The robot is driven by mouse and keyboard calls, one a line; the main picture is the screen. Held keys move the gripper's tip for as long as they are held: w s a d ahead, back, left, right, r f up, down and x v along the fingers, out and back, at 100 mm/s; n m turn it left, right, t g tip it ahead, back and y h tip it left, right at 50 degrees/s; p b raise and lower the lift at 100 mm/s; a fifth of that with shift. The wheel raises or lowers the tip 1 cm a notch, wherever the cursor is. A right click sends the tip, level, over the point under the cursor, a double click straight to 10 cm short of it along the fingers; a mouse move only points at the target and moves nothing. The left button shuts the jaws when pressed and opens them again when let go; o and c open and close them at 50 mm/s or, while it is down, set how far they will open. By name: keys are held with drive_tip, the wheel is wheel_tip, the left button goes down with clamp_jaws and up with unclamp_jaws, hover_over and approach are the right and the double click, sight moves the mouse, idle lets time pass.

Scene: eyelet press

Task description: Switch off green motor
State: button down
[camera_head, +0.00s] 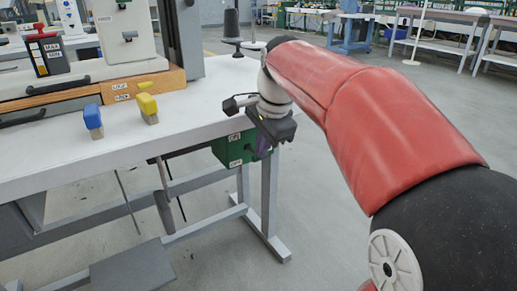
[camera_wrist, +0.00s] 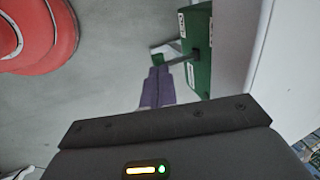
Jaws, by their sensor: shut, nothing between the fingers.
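The green motor box (camera_head: 235,150) hangs under the front edge of the white table, with small white labels on its face. In the wrist view the green box (camera_wrist: 200,45) is at the upper right, and a dark lever-like part (camera_wrist: 183,59) sticks out from it to the left. My gripper's purple fingers (camera_wrist: 158,70) are shut and empty, with their tips close to that lever. I cannot tell whether they touch it. In the head view my gripper (camera_head: 264,146) is just right of the box, partly hidden by my wrist.
The white table (camera_head: 200,110) holds a machine on a wooden base (camera_head: 100,92), a blue block (camera_head: 93,118) and a yellow block (camera_head: 147,105). Table legs (camera_head: 270,195) stand below the box. The floor (camera_head: 330,220) to the right is clear.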

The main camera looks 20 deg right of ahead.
drive_tip(key=shift+s+d+f+t+b, duration=0.1)
drive_tip(key=shift+s+f+t+b, duration=0.05)
drive_tip(key=shift+f, duration=0.35)
drive_tip(key=shift+s+f+t+b, duration=0.15)
drive_tip(key=shift+f, duration=0.3)
drive_tip(key=shift+s+f, duration=0.1)
drive_tip(key=shift+f, duration=0.25)
